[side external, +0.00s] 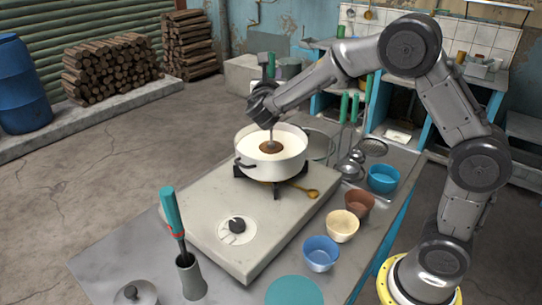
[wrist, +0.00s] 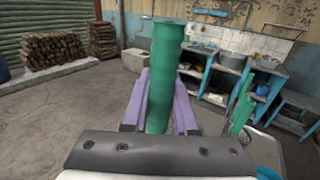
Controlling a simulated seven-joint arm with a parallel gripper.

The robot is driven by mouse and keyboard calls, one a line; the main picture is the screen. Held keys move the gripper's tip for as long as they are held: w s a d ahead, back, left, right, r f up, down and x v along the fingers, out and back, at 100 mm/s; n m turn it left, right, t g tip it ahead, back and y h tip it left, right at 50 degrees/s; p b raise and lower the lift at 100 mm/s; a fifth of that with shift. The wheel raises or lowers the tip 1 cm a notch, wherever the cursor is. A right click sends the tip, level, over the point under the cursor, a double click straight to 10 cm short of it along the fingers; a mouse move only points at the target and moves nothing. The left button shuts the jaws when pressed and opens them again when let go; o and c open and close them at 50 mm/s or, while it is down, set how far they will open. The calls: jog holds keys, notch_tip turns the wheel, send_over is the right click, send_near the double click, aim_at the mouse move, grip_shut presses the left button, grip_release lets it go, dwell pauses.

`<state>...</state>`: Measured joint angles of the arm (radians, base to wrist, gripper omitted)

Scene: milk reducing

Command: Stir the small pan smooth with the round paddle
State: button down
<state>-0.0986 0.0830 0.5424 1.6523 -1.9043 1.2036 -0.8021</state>
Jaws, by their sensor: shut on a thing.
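The white two-handled pan (side external: 255,168) stands on the burner of the pale stove slab in the side external view, with white milk inside it. My gripper (side external: 266,112) is above the pan, shut on the green handle of the paddle, which also shows between the purple-grey fingers in the wrist view (wrist: 162,85). The paddle's thin shaft points down into the pan. Its round brown head (side external: 270,147) shows near the middle of the milk; how deep it sits I cannot tell. The pan is outside the wrist view.
Blue (side external: 321,254), cream (side external: 342,226), brown (side external: 359,204) and teal (side external: 383,179) bowls line the slab's right side. Ladles hang or lie behind right. A grey holder (side external: 190,278) with a teal-handled tool stands front left.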

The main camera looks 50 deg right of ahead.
notch_tip(320, 180, up, 8)
jog(key=shift+f, duration=0.2)
dwell(0.7)
dwell(0.4)
jog(key=shift+r, duration=0.85)
